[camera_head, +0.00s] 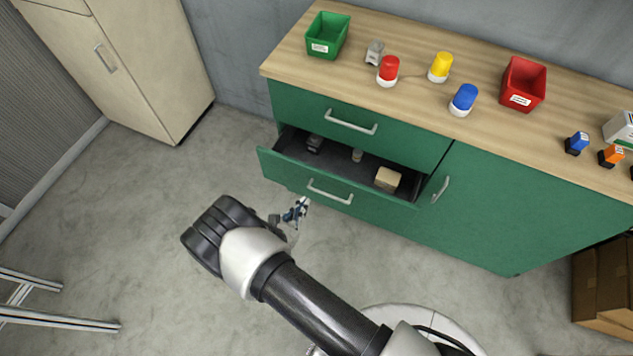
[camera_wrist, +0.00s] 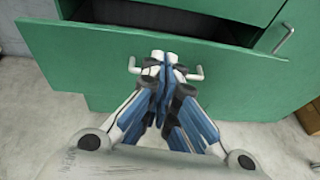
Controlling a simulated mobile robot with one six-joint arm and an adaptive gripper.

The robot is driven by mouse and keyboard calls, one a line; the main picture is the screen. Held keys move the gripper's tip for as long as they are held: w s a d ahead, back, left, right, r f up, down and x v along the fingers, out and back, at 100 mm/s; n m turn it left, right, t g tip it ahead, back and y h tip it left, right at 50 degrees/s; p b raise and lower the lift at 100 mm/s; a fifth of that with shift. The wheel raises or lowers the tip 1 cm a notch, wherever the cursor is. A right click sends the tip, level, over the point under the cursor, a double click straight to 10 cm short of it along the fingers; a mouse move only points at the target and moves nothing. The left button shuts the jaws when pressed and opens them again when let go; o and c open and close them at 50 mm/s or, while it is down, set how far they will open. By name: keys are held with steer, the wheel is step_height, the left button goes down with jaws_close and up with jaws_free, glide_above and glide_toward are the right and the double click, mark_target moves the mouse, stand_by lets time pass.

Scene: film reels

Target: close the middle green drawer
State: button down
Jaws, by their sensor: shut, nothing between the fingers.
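The middle green drawer (camera_head: 280,166) is pulled out of the green cabinet, and its dark inside shows. Its grey bar handle (camera_head: 329,192) is on the front panel. In the wrist view the drawer front (camera_wrist: 75,55) fills the middle, with the handle (camera_wrist: 196,74) partly hidden behind the fingers. My gripper (camera_head: 303,203) is shut and empty. It is in front of the drawer, near the left end of the handle in the head view. In the wrist view my gripper (camera_wrist: 162,62) points at the front panel around the handle's middle. I cannot tell whether it touches.
The closed top drawer (camera_head: 385,125) is above. The countertop (camera_head: 420,42) holds bins and coloured lamps. A beige cabinet (camera_head: 150,60) stands left. Open floor lies between.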

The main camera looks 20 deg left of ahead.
step_height(320, 180, down, 3)
steer(key=s+n+y, duration=0.1)
steer(key=s, duration=0.1)
steer(key=b, duration=0.4)
glide_toward(321, 177)
steer(key=x, duration=0.5)
steer(key=shift+s+f, duration=0.15)
steer(key=shift+f, duration=0.15)
steer(key=shift+w+r, duration=0.1)
steer(key=shift+w, duration=0.55)
steer(key=shift+d, duration=0.1)
